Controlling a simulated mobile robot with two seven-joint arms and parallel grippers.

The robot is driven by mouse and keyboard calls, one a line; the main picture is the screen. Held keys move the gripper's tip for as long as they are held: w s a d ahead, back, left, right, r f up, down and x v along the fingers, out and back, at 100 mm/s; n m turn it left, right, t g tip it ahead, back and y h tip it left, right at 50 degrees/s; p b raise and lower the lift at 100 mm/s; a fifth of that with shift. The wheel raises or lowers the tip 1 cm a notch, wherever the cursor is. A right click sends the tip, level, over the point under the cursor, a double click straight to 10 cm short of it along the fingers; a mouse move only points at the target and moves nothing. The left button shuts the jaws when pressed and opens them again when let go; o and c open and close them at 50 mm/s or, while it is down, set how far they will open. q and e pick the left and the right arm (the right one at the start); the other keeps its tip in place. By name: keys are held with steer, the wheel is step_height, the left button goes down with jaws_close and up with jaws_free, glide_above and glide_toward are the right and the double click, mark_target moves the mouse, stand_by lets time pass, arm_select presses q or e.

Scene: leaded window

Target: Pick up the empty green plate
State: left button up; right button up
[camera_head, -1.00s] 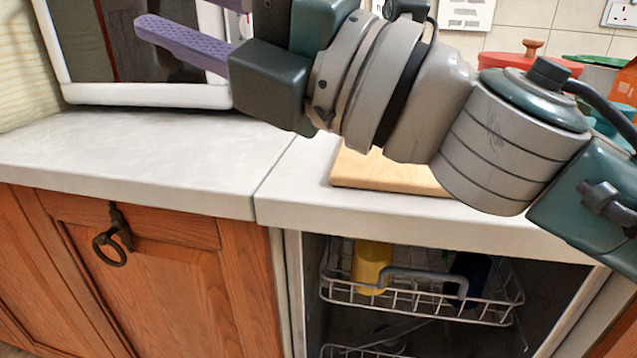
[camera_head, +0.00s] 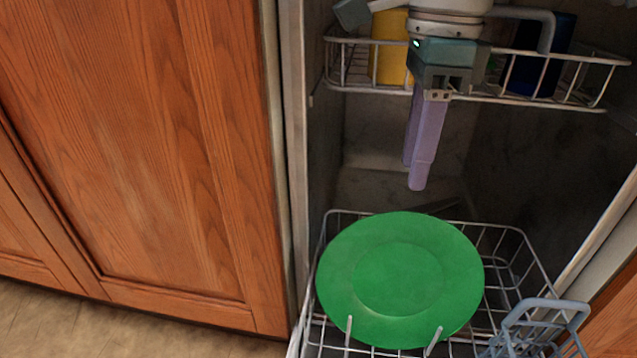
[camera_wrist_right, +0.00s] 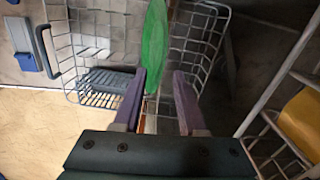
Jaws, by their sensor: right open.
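The green plate (camera_head: 400,280) is bare and leans in the lower dishwasher rack (camera_head: 510,262), its face toward the head camera. In the right wrist view the plate (camera_wrist_right: 155,48) shows nearly edge-on, just beyond the fingertips. My right gripper (camera_head: 416,186) points down above the plate's upper rim, with its purple fingers apart from the plate. In the right wrist view the right gripper (camera_wrist_right: 160,100) is open with nothing between its fingers, and the plate's edge lines up near the left finger. My left gripper is not in view.
The upper rack (camera_head: 480,97) holds a yellow cup (camera_head: 388,48) and a dark blue item (camera_head: 540,60), close to my right wrist. A grey-blue basket (camera_head: 540,325) stands at the lower rack's front right. Wooden cabinet doors (camera_head: 140,150) are at the left.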

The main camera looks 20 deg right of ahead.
mark_target(410, 213)
steer(key=f+b, duration=0.2)
steer(key=f, duration=0.1)
steer(key=f+b, duration=0.2)
steer(key=f, duration=0.1)
steer(key=d+f+b, duration=0.1)
steer(key=f+b, duration=0.2)
steer(key=f, duration=0.1)
steer(key=shift+r, duration=0.1)
jaws_close()
stand_by(1.2)
